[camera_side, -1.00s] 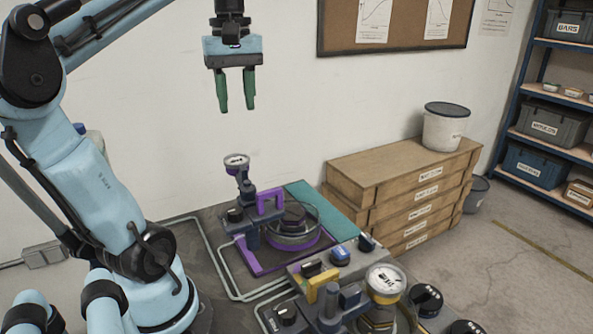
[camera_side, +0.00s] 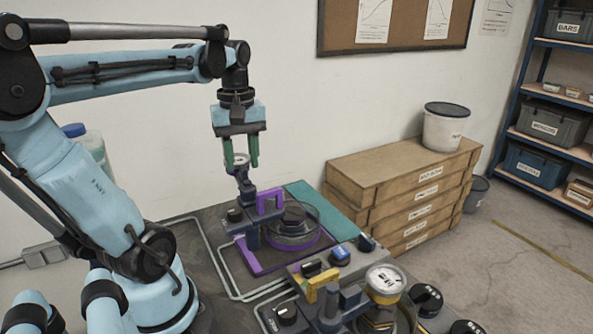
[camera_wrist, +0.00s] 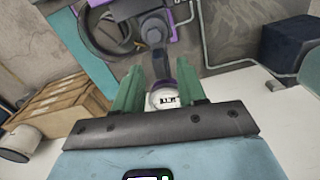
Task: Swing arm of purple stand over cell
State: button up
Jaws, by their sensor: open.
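The purple stand (camera_side: 262,268) sits on the bench in the side view, with a purple base, a purple upright handle and a dark post. Its arm (camera_side: 243,184) carries a round white-faced gauge (camera_side: 238,160) at the end, left of the round glass-topped cell (camera_side: 293,224). My gripper (camera_side: 241,167) is open, with its green fingers pointing down on either side of the gauge. In the wrist view the gauge (camera_wrist: 166,99) shows between the two fingers (camera_wrist: 160,95), and the cell (camera_wrist: 110,32) is at the upper left. I cannot tell whether the fingers touch the gauge.
A second stand with a yellow arm (camera_side: 322,285) and a larger gauge (camera_side: 385,280) is at the front right of the bench. A teal mat (camera_side: 320,208) lies behind the cell. Wooden crates (camera_side: 400,190) with a white bucket (camera_side: 446,127) stand beyond the bench.

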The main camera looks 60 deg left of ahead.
jog(key=shift+f, duration=0.85)
grip_shut()
